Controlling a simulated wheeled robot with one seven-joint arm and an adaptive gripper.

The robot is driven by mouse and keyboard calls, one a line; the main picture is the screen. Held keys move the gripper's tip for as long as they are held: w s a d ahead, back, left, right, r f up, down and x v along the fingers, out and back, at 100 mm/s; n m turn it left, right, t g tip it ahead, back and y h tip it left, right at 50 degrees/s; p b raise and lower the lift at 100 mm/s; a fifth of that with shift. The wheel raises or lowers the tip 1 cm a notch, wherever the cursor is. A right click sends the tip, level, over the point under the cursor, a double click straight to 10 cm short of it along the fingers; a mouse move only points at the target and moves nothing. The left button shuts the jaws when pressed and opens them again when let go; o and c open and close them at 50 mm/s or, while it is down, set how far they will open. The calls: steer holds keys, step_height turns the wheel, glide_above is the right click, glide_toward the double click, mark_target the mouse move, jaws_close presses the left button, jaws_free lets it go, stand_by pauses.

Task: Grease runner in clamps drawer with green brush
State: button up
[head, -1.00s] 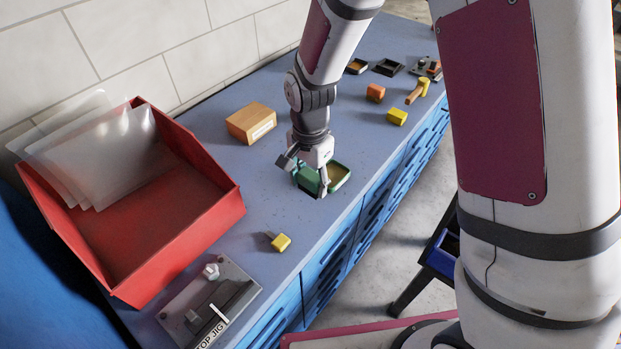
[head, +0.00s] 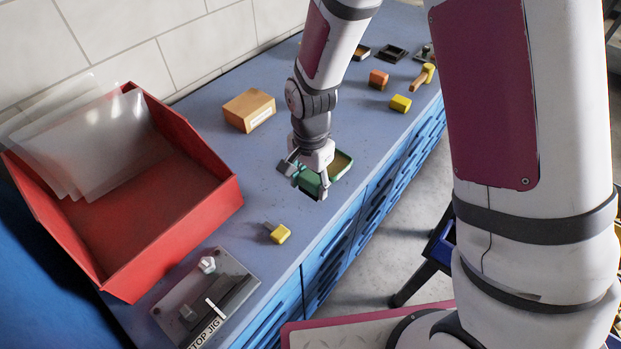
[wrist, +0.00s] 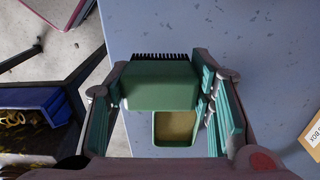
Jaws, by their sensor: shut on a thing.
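My gripper (head: 309,177) is shut on the green brush (wrist: 160,88) above the blue bench. In the wrist view the brush lies between the two fingers, its dark bristles pointing toward the top of the picture. In the head view the brush (head: 311,184) shows partly behind the fingers. A green tray (head: 345,167) with tan contents is close beside the brush; it also shows in the wrist view (wrist: 157,142). Blue drawer fronts (head: 325,262) line the bench's front. I cannot tell which is the clamps drawer, and no runner shows.
A red bin (head: 215,208) with clear sheets stands at left. A jig plate (head: 225,285) and a yellow brush (head: 280,234) lie nearby. A cardboard box (head: 249,109) is behind my gripper. Small blocks (head: 400,103) and trays (head: 390,54) lie farther along.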

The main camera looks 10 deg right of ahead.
steer(key=shift+f+b, duration=0.8)
steer(key=shift+f, duration=0.9)
steer(key=o, duration=0.6)
steer(key=shift+f, duration=0.15)
steer(key=o, duration=0.5)
steer(key=c, duration=1.7)
steer(key=shift+o, duration=0.2)
steer(key=shift+r+p, duration=2.6)
steer(key=shift+r, duration=1.5)
